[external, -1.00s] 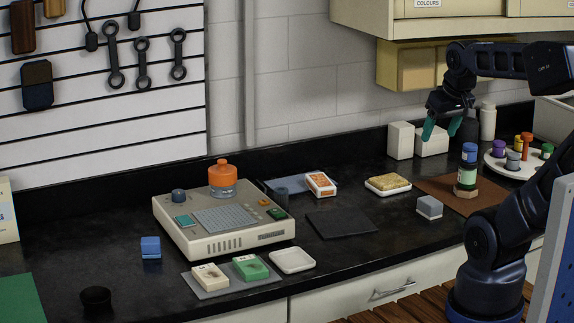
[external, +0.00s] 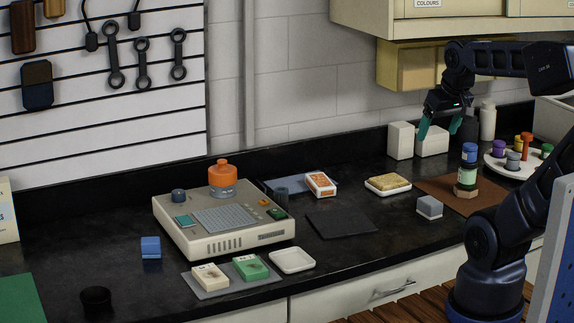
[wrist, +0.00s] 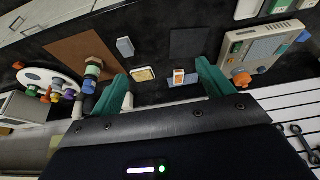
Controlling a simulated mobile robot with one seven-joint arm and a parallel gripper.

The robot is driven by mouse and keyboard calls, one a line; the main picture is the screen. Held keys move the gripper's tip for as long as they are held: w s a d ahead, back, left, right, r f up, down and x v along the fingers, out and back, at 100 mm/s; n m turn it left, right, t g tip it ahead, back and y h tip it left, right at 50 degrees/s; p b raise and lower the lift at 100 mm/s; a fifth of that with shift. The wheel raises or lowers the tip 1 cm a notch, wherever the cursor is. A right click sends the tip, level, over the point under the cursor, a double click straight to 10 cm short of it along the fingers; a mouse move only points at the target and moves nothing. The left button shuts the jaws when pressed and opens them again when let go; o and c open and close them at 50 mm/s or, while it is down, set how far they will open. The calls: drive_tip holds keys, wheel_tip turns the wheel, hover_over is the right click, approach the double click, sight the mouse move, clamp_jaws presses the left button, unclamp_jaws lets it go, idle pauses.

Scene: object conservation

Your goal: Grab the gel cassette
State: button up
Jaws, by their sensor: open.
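Two flat cassette-like pieces lie side by side on a grey mat (external: 213,293) at the front of the counter. One is a cream cassette (external: 210,276) and the other a green cassette (external: 250,267); I cannot tell which is the gel cassette. In the wrist view the green cassette (wrist: 279,5) shows at the top right edge. My gripper (external: 440,127) hangs over the back right of the counter, far from both. Its teal fingers are apart and empty, as the wrist view (wrist: 162,76) also shows.
A beige device (external: 225,245) with an orange-capped jar (external: 222,180) stands behind the cassettes. A white dish (external: 292,260) lies right of them. A dark mat (external: 341,223), a sponge dish (external: 388,185), stacked bottles (external: 467,172) and white boxes (external: 401,140) lie nearer my gripper.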

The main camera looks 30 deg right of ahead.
drive_tip(key=w, duration=1.3)
drive_tip(key=m, duration=0.2)
hover_over(321, 180)
drive_tip(key=s+a, duration=0.1)
drive_tip(key=s, duration=0.1)
drive_tip(key=shift+h, duration=0.3)
drive_tip(key=f, duration=2.5)
drive_tip(key=shift+s+f, duration=0.2)
drive_tip(key=shift+d+x, duration=0.15)
drive_tip(key=shift+x, duration=1.2)
drive_tip(key=shift+d+x, duration=0.1)
drive_tip(key=shift+x, duration=1.2)
drive_tip(key=shift+s, duration=0.15)
drive_tip(key=shift+c, duration=0.4)
drive_tip(key=c, duration=1.1)
